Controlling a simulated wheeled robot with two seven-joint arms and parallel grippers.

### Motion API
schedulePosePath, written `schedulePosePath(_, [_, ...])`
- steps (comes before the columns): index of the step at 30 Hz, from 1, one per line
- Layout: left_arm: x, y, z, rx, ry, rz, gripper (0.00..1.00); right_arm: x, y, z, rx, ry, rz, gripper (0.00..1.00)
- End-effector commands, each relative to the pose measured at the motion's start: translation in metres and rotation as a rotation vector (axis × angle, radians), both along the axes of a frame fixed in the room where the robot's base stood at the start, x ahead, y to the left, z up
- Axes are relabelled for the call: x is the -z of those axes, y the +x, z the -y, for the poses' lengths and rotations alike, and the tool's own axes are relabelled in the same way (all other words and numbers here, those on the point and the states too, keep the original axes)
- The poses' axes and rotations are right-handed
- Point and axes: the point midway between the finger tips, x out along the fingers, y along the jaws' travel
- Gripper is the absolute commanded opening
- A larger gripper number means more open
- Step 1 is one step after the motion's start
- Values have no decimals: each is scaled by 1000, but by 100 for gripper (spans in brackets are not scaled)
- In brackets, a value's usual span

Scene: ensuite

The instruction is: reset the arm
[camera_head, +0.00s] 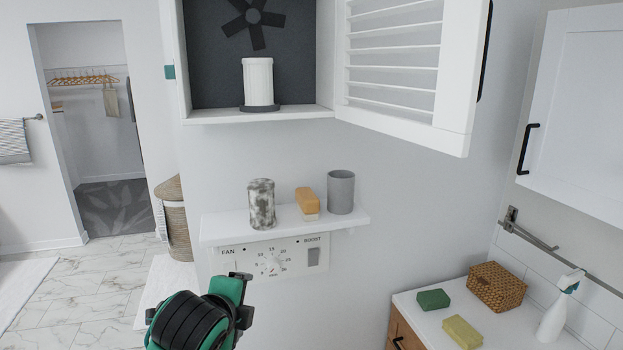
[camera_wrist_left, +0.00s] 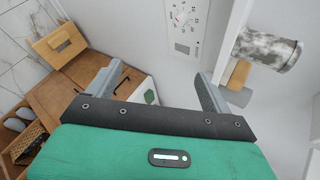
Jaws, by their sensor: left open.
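My left arm comes in at the bottom of the head view. Its gripper (camera_head: 241,290) is in front of the wall, just below the fan control panel (camera_head: 272,258). In the left wrist view the two grey fingers of my left gripper (camera_wrist_left: 155,88) are spread apart with nothing between them. The control panel (camera_wrist_left: 186,25) shows beyond the fingers there. My right gripper is in neither view.
A narrow shelf (camera_head: 230,230) above the panel holds a mottled canister (camera_head: 262,204), a sponge (camera_head: 308,203) and a grey cup (camera_head: 341,192). An open cabinet door (camera_head: 455,80) juts out above. A counter (camera_head: 410,305) with sponges, a basket (camera_head: 497,287) and a spray bottle (camera_head: 558,310) stands at right.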

Motion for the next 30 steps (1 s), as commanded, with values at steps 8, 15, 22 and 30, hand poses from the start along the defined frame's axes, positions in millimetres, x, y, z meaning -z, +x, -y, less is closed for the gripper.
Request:
schedulePosePath(8, [101, -50, -21, -250, -306, -204, 84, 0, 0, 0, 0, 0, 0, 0])
schedulePosePath(15, [174, -107, -41, -517, -528, -358, 84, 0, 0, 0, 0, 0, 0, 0])
schedulePosePath(22, [232, -174, -63, -808, -700, -481, 84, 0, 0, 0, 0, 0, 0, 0])
schedulePosePath(30, [273, -247, -85, -1118, -825, -563, 84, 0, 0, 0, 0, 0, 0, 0])
